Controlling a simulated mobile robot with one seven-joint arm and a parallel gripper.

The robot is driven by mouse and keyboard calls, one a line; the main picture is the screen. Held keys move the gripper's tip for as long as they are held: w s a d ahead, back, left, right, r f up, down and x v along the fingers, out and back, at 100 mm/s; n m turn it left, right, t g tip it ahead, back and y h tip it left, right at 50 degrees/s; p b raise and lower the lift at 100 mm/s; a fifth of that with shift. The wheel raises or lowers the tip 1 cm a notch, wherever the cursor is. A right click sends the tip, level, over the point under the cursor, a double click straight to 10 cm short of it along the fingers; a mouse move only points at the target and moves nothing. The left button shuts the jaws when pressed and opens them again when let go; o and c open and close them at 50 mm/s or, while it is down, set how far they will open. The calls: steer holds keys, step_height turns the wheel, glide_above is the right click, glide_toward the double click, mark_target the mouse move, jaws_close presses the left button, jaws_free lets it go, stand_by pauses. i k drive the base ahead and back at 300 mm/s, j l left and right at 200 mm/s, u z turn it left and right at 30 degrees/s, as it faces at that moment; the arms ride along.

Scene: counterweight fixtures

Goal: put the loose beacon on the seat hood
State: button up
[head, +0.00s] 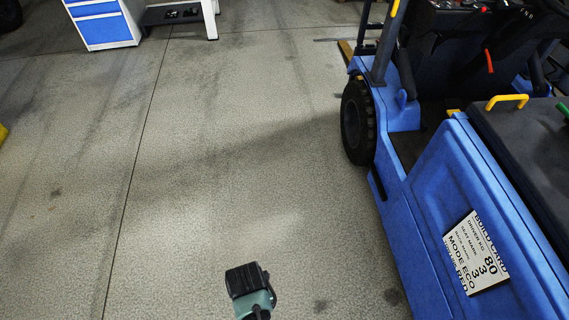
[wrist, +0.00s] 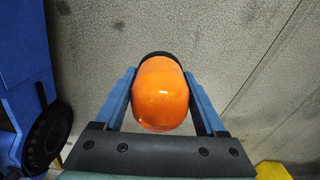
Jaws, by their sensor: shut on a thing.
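The beacon (wrist: 160,95) has a glossy orange dome and a dark base. My gripper (wrist: 160,78) is shut on it, with a blue finger along each side, in the wrist view. The beacon's dark base is at its far end, partly hidden by the dome. In the head view the beacon cannot be made out; a black and teal part of my arm shows low in the middle, over the floor. The seat hood (head: 525,145) is the dark top of the blue forklift at the right. It has a yellow handle (head: 507,101) and a green one (head: 564,110), and is well apart from my gripper.
The blue forklift (head: 440,215) fills the right side, with a black wheel (head: 357,122) and a build card (head: 476,253) on its flank. A blue and white cabinet (head: 104,22) stands at the back left. The grey floor between is clear.

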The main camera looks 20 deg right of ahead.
mark_target(536, 149)
steer(key=i+l+z, duration=0.1)
steer(key=i+z, duration=0.35)
steer(key=i, duration=0.2)
steer(key=i+j+z, duration=0.15)
steer(key=i+z, duration=0.3)
steer(key=i, duration=0.2)
steer(key=i+z, duration=0.45)
steer(key=i+j+z, duration=0.15)
steer(key=i+z, duration=0.2)
steer(key=z, duration=1.5)
